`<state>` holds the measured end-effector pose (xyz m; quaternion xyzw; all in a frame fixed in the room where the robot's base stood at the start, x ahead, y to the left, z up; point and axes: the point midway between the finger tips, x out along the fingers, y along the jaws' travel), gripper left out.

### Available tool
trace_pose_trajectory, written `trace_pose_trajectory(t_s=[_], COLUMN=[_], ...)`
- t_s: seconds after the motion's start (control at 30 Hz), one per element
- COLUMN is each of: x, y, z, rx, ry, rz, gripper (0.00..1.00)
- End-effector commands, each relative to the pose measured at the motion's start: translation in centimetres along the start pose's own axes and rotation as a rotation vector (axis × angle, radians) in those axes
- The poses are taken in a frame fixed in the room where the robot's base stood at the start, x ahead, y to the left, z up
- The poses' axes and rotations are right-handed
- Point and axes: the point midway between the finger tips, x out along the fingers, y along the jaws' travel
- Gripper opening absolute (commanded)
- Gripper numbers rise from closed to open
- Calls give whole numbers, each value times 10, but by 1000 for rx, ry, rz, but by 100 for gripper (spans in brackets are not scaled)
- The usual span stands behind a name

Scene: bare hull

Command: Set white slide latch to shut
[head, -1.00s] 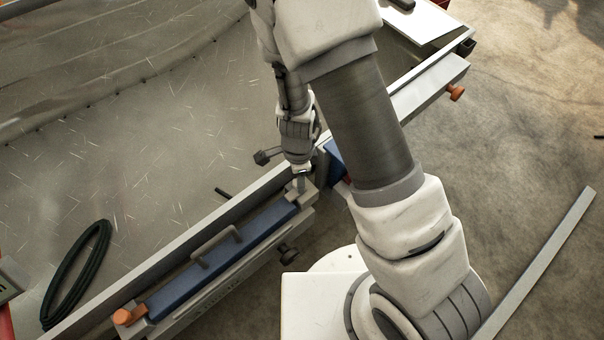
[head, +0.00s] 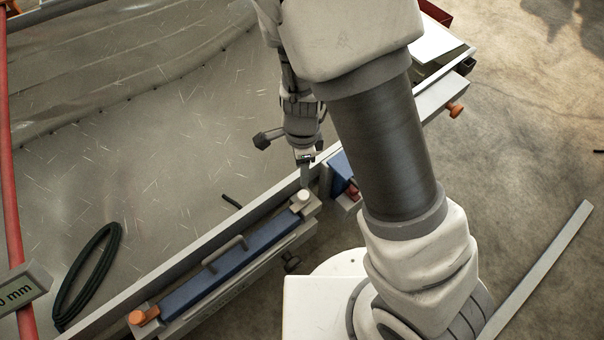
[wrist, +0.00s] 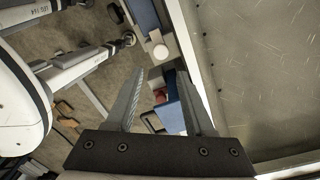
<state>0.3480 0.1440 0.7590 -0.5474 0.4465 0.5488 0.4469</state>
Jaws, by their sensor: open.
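The white slide latch shows as a round white knob (head: 303,196) on a pale block at the right end of a blue bar. In the wrist view the white knob (wrist: 160,52) lies just beyond the fingertips, roughly between their lines. My gripper (head: 305,172) points down just above and behind the knob, apart from it. In the wrist view my gripper (wrist: 160,73) is open, with nothing between its fingers. How far the latch has slid is hard to tell.
The blue bar (head: 225,265) carries a grey handle (head: 224,254) and an orange knob (head: 137,317) at its left end. A second blue part (head: 341,170) stands right of my gripper. A black cable coil (head: 90,270) lies on the hull floor (head: 170,150).

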Motion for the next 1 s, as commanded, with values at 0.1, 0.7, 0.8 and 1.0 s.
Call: trace_pose_trajectory(t_s=[0.1, 0.7, 0.8, 1.0], x=[-27, -48, -48, -52], y=[0, 0, 0, 0], z=[1, 0, 0, 0], rx=[-2, 0, 0, -8], ry=[-1, -1, -1, -7], rz=[-1, 1, 1, -1], gripper=[53, 53, 53, 53])
